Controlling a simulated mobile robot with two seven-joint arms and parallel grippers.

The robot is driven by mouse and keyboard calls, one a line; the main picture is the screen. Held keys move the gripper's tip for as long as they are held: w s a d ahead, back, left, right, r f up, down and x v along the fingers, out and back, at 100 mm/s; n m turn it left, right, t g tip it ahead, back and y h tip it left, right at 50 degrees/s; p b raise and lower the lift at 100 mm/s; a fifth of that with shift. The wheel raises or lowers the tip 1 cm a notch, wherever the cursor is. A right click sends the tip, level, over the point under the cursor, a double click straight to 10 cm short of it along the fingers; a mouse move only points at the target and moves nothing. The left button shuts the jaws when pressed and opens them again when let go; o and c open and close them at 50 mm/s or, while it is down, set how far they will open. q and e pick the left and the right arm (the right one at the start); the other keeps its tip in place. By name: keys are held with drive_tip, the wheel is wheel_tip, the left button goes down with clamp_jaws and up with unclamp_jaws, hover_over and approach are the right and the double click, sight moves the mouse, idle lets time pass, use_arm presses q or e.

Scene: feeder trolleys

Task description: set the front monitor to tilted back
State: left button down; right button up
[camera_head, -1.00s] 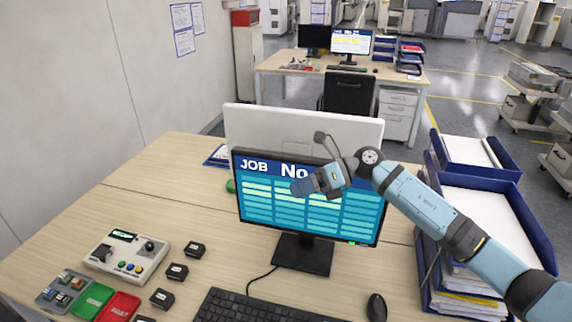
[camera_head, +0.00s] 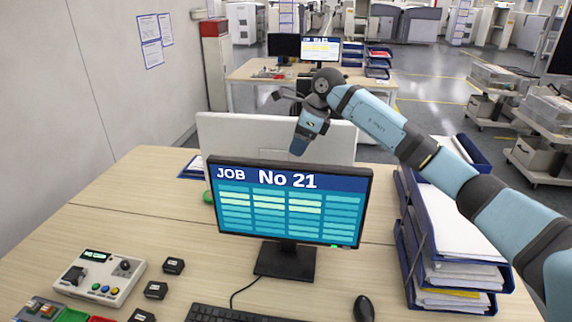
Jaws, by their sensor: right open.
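The front monitor (camera_head: 290,210) is black-framed, with a blue screen reading "JOB No 21". It stands on a black foot (camera_head: 285,262) in the middle of the desk. Its screen faces me and looks near upright; I cannot tell its exact tilt. My right gripper (camera_head: 299,146) hangs over the monitor's top edge, fingers pointing down, in front of the white panel behind. It is open and holds nothing. Whether it touches the monitor is not clear. My left gripper is not in view.
A white panel (camera_head: 230,135) stands close behind the monitor. Blue paper trays (camera_head: 408,210) are stacked at its right. A keyboard (camera_head: 225,314) and mouse (camera_head: 363,308) lie in front. A control box (camera_head: 100,278) and small black blocks sit at left. The left desk middle is clear.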

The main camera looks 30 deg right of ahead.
sight(288, 163)
drive_tip(key=p+x, duration=0.1)
drive_tip(key=x, duration=0.7)
drive_tip(key=shift+w+f, duration=0.1)
drive_tip(key=shift+f, duration=0.1)
